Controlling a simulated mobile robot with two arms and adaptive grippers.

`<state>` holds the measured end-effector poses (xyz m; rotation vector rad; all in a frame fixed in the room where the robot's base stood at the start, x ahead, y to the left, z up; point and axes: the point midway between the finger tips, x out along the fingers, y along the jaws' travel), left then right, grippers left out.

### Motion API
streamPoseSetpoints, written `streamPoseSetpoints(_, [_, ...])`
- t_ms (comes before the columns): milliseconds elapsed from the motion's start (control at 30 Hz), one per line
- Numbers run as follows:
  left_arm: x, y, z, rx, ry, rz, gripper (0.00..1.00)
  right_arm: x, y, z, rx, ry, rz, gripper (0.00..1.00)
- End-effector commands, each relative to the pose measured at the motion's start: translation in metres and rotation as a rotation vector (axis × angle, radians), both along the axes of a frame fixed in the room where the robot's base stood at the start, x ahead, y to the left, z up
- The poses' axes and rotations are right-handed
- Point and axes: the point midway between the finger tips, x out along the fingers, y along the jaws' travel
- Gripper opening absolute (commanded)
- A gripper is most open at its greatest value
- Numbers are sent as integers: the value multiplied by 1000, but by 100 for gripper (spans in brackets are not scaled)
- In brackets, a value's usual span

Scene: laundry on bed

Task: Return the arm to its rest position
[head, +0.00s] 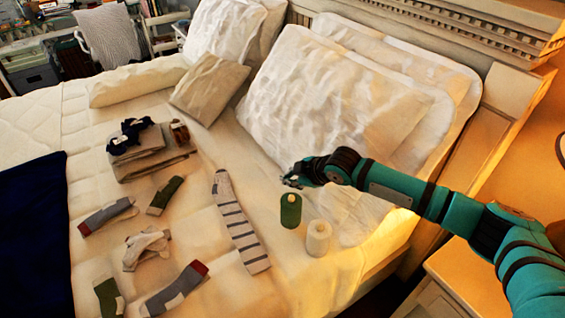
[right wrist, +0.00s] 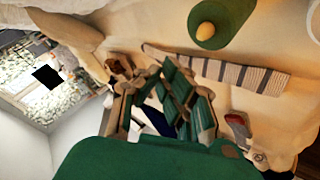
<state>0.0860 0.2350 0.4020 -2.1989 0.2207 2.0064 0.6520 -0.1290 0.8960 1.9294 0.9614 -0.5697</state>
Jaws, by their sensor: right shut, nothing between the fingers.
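My right arm (head: 400,187), teal with black joints, comes in from the right edge in the head view and stretches over the bed. My right gripper (head: 293,178) is near the pillows, just above and behind a green bottle (head: 290,210) in the picture. It is shut with nothing in it. In the right wrist view the green fingers (right wrist: 167,100) fill the middle, and the bottle with its tan cap (right wrist: 206,30) shows beyond them at the top. My left gripper is not in view.
A white bottle (head: 318,238) stands by the green one. A long striped sock (head: 238,220), several smaller socks and a folded stack (head: 150,160) lie on the bed. Large pillows (head: 325,100) are behind the gripper. A nightstand (head: 455,285) stands under the arm at lower right.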

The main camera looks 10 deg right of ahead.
Motion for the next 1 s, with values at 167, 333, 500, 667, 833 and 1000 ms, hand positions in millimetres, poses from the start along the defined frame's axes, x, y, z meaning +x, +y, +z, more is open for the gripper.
streamPoseSetpoints(167, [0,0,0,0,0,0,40,-3,4,-2,4,5,3,0])
streamPoseSetpoints(333, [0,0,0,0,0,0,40,-45,41,-25,47,71,25,0])
streamPoseSetpoints(500, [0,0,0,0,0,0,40,-127,93,-47,147,188,-13,0])
streamPoseSetpoints(667, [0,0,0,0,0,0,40,-191,96,-52,235,294,-173,0])
streamPoseSetpoints(833, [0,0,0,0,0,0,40,-249,56,-58,285,404,-449,0])
streamPoseSetpoints(1000, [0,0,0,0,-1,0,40,-294,9,-65,280,477,-684,0])
